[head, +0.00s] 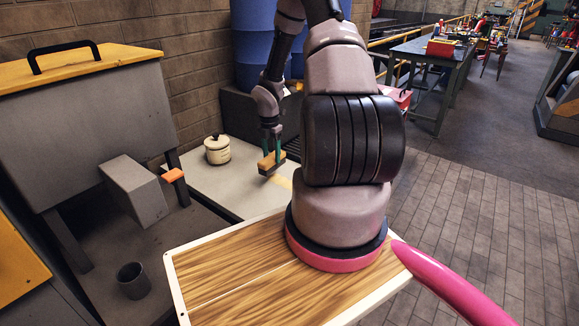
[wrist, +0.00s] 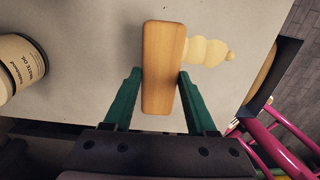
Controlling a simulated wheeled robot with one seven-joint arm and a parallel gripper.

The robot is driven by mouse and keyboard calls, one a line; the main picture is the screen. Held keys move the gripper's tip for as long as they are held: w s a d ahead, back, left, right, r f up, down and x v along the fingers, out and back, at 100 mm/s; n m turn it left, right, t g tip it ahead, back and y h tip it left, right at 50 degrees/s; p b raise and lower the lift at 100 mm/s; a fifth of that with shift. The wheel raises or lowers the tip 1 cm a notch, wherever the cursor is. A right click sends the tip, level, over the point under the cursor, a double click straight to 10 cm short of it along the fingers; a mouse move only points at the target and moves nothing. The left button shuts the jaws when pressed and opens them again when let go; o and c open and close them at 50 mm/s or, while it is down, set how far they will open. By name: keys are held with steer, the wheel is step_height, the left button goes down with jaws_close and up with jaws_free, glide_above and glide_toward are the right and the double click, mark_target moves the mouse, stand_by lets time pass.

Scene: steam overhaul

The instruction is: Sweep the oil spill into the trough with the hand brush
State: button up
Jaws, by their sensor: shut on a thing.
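My gripper (head: 271,147) is shut on the hand brush (head: 270,161), a wooden block with dark bristles below, just over or on the pale worktop (head: 208,185). In the wrist view the green fingers of my gripper (wrist: 160,88) hold the brush (wrist: 163,65) across its sides. The oil spill (wrist: 207,51) is a pale yellow run of blobs starting at the brush's right side. Part of the spill (head: 284,182) shows in the head view beside my arm. A dark-walled open shape, possibly the trough (wrist: 284,62), lies at the worktop's right edge; I cannot tell for sure.
A cream lidded can (head: 217,149) stands on the worktop, left of the brush. A grey cabinet with yellow lid (head: 75,55) and a dark cup (head: 133,280) are at left. Blue drums (head: 252,45) stand behind. My arm hides the worktop's right part in the head view.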

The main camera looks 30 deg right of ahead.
steer(key=w+a+r, duration=0.1)
steer(key=w+a, duration=0.1)
steer(key=w, duration=0.3)
steer(key=shift+s+d+f, duration=0.1)
steer(key=shift+s+f, duration=0.05)
steer(key=shift+f, duration=1.25)
steer(key=shift+s+d+f, duration=0.1)
steer(key=shift+f, duration=1.25)
steer(key=shift+f, duration=0.6)
steer(key=shift+s+d, duration=0.1)
steer(key=shift+s+d+r, duration=0.1)
steer(key=shift+s+d, duration=0.15)
steer(key=shift+s, duration=0.4)
steer(key=shift+s+d+r, duration=0.1)
steer(key=shift+s+d, duration=0.15)
steer(key=shift+s, duration=0.35)
steer(key=shift+s+d+f, duration=0.1)
steer(key=shift+s+d, duration=0.3)
steer(key=shift+s, duration=0.6)
steer(key=shift+s+d+f, duration=0.1)
steer(key=shift+s+d, duration=0.25)
steer(key=shift+s, duration=0.65)
steer(key=shift+s+d+f, duration=0.1)
steer(key=shift+s+d, duration=0.3)
steer(key=shift+s, duration=0.6)
